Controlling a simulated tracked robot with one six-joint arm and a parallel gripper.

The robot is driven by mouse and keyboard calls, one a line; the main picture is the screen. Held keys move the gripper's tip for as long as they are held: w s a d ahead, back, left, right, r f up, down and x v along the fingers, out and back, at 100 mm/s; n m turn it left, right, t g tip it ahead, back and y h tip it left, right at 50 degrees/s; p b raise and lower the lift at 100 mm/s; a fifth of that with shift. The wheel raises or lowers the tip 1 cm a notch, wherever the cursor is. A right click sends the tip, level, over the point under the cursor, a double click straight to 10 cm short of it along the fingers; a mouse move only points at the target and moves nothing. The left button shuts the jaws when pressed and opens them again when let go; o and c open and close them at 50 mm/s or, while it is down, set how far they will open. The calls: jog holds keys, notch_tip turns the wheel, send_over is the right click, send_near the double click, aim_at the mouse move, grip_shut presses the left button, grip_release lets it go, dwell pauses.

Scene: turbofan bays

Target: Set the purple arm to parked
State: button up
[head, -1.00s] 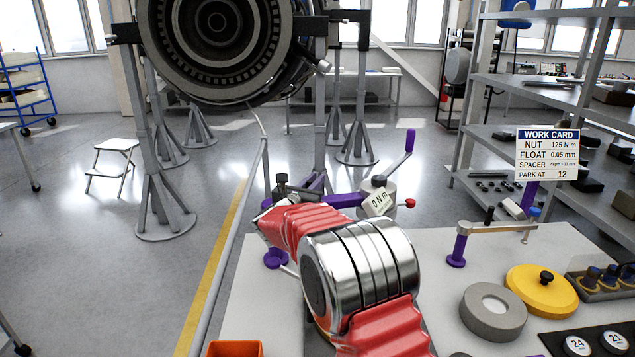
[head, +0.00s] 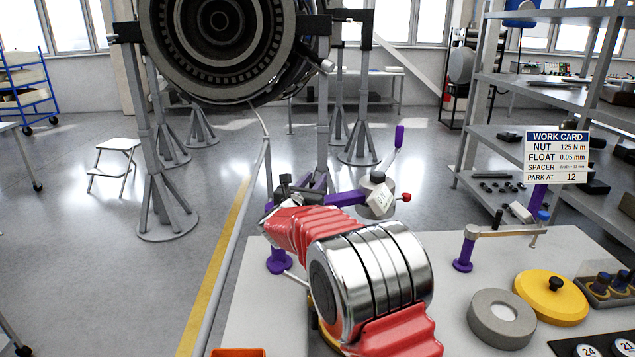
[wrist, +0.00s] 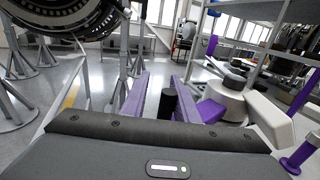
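The purple arm (head: 346,198) runs left from a grey round hub (head: 377,191) at the bench's far edge. In the wrist view its purple part (wrist: 211,112) meets the pale hub (wrist: 233,98). A black upright knob (wrist: 168,103) stands between the two purple fingers of my gripper (wrist: 160,95). The fingers look apart, with a gap at the knob's left; contact on the right is unclear. In the head view my gripper (head: 302,184) is partly hidden by my red-sleeved wrist. The hub carries a tilted white readout plate, a purple-gripped lever (head: 399,136) and a red ball (head: 406,197).
A work card (head: 556,157) reads "PARK AT 12". A grey swing bar on a purple post (head: 464,254), a grey ring (head: 501,319) and a yellow lid (head: 551,298) stand on the bench's right. An engine (head: 220,45) hangs on stands behind. An orange bin (head: 238,352) is at front.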

jog(key=shift+o, duration=1)
jog(key=shift+s, duration=0.1)
jog(key=shift+s, duration=0.45)
jog(key=v, duration=1.3)
jog(key=shift+w, duration=0.1)
